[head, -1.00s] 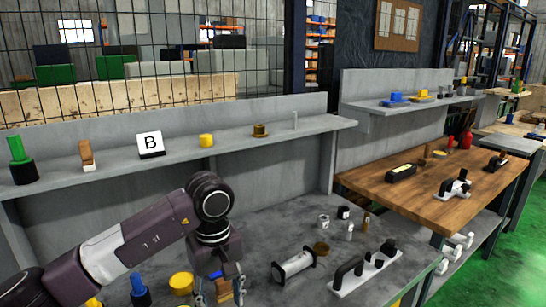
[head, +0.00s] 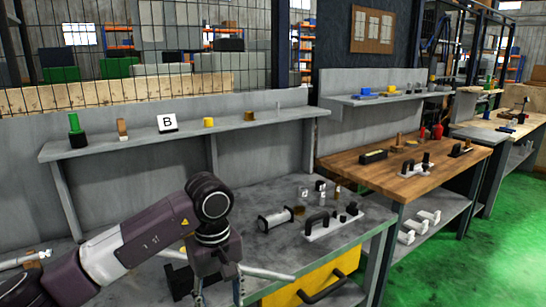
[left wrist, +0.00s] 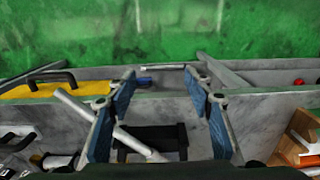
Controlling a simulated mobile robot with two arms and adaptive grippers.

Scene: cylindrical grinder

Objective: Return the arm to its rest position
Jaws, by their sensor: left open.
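My left arm comes in from the left in the head view, with its purple and white forearm (head: 110,257) bent at a black joint. My left gripper (head: 220,288) hangs down over the front part of the grey workbench (head: 350,236). In the left wrist view the two blue-padded fingers (left wrist: 163,85) stand wide apart with nothing held between them. A pale rod (left wrist: 108,126) passes behind the left finger, and a black bracket-like part (left wrist: 150,138) lies below, between the fingers. My right gripper is not in view.
A yellow drawer (head: 312,283) with a black handle is under the bench's right side. A clamp fixture (head: 333,224) and a cylinder (head: 276,219) lie on the bench. A shelf (head: 185,134) holds small parts. A wooden table (head: 400,180) stands right; green floor (head: 455,240) is clear.

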